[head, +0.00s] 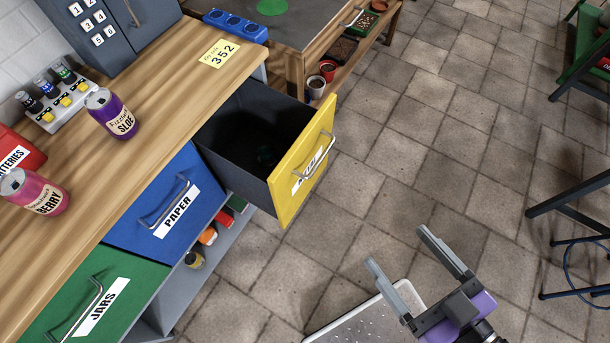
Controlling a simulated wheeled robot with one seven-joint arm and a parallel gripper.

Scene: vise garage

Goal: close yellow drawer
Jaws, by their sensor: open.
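The yellow drawer (303,162) is pulled out from the bench, and its dark inside shows.
The blue PAPER drawer (170,200) and green JARS drawer (97,293) are shut beside it. Cans and a card marked 352 (219,53) stand or lie on the wooden benchtop. Stools (575,215) are at the right. The tiled floor (400,140) right of the drawer is clear.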

